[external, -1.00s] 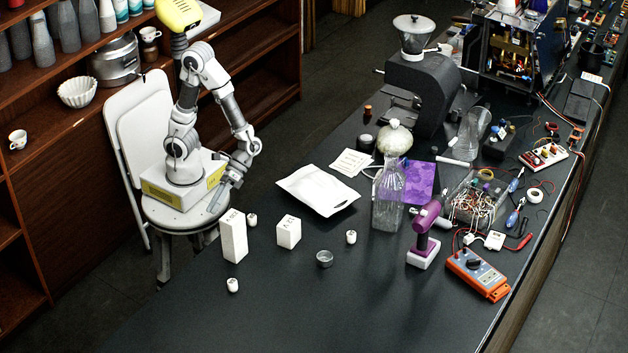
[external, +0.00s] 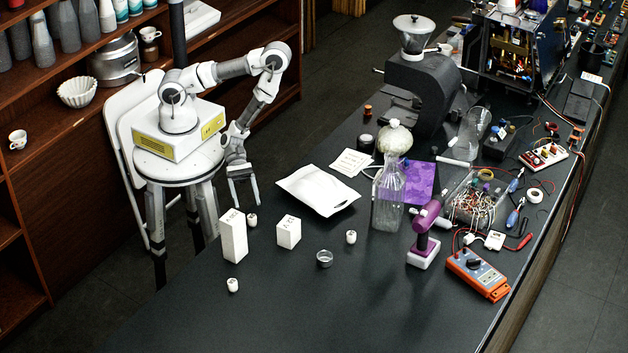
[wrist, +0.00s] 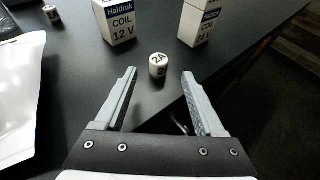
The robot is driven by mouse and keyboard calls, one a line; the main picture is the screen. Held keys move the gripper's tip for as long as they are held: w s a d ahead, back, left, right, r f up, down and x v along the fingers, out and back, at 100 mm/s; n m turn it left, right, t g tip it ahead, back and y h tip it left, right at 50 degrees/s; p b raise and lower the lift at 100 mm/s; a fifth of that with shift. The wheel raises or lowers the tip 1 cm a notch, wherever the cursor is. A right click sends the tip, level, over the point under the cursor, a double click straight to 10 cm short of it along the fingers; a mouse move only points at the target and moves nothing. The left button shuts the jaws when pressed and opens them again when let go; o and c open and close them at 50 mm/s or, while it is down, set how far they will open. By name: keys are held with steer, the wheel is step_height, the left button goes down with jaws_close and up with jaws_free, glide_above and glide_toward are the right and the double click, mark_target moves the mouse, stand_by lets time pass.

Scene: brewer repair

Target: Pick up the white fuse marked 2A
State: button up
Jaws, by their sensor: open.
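The white fuse marked 2A (wrist: 158,66) stands upright on the dark table. It shows in the external view (external: 252,220) beside a tall white box (external: 233,236). My gripper (external: 245,204) is open and empty, pointing down at the table's near edge, just behind the fuse. In the wrist view the fuse appears between and slightly beyond my two fingertips (wrist: 159,73), touching neither. Another white fuse (external: 351,237) stands farther right and shows at the wrist view's top left (wrist: 51,14). A third (external: 232,285) stands at the front; their markings are too small to read.
A smaller white box (external: 288,232), marked COIL 12 V in the wrist view (wrist: 119,22), flanks the fuse opposite the tall box (wrist: 199,22). A white pouch (external: 318,190) lies nearby.

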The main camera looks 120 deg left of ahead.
mark_target(251, 215)
steer(key=shift+f, duration=0.15)
steer(key=shift+w+d+f+b, duration=0.15)
steer(key=shift+w+f+b, duration=0.1)
steer(key=shift+b, duration=0.05)
steer(key=x, duration=0.6)
steer(key=shift+w+d, duration=0.1)
steer(key=shift+w, duration=0.15)
jaws_close()
